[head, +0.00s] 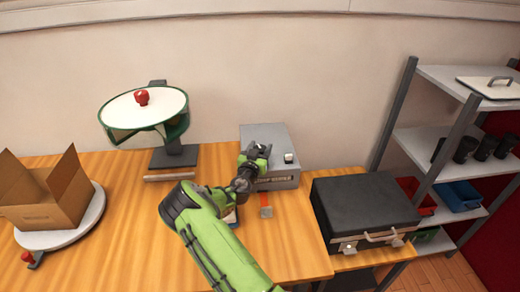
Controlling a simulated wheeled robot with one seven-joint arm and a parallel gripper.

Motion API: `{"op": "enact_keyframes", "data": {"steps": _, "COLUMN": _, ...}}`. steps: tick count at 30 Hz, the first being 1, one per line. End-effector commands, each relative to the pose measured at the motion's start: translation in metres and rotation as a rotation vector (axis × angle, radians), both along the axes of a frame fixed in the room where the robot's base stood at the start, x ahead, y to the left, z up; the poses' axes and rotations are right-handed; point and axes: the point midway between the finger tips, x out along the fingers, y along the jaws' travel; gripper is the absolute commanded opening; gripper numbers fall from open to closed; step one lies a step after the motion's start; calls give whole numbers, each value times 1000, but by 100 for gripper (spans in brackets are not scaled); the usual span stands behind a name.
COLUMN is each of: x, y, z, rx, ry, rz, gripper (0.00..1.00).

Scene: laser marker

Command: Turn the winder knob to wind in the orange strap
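A grey box (268,133) stands on the wooden bench against the wall; it seems to be the winder. Dark lettering runs along its front, partly covered by my arm. A short orange strap (265,198) hangs from the front of the box onto the bench, with a grey end piece (266,212). My gripper (259,150) is over the left part of the box top. The winder knob is not clearly seen there; my gripper may hide it. A small pale block or knob (289,157) sits at the right of the box top. My gripper's fingers are too small to read.
A green-rimmed drum with a white top (125,110) and red knob stands on the left. An open cardboard box (45,205) sits on a white turntable. A black case (365,205) lies right of the grey box, before metal shelves (425,140).

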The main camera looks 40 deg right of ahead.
Motion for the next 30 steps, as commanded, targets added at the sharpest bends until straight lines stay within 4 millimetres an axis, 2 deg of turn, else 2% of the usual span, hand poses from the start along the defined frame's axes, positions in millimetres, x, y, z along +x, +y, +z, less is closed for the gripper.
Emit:
{"op": "enact_keyframes", "data": {"steps": 1, "x": 0, "y": 0, "z": 0, "rx": 0, "ry": 0, "rz": 0, "gripper": 31}}
{"op": "enact_keyframes", "data": {"steps": 3, "x": 0, "y": 0, "z": 0, "rx": 0, "ry": 0, "rz": 0, "gripper": 24}}
{"op": "enact_keyframes", "data": {"steps": 14, "x": -1, "y": -1, "z": -1, "rx": 1, "ry": -2, "rz": 74, "gripper": 24}}
{"op": "enact_keyframes", "data": {"steps": 30, "x": -3, "y": -2, "z": 8, "rx": 3, "ry": 4, "rz": 516, "gripper": 24}}
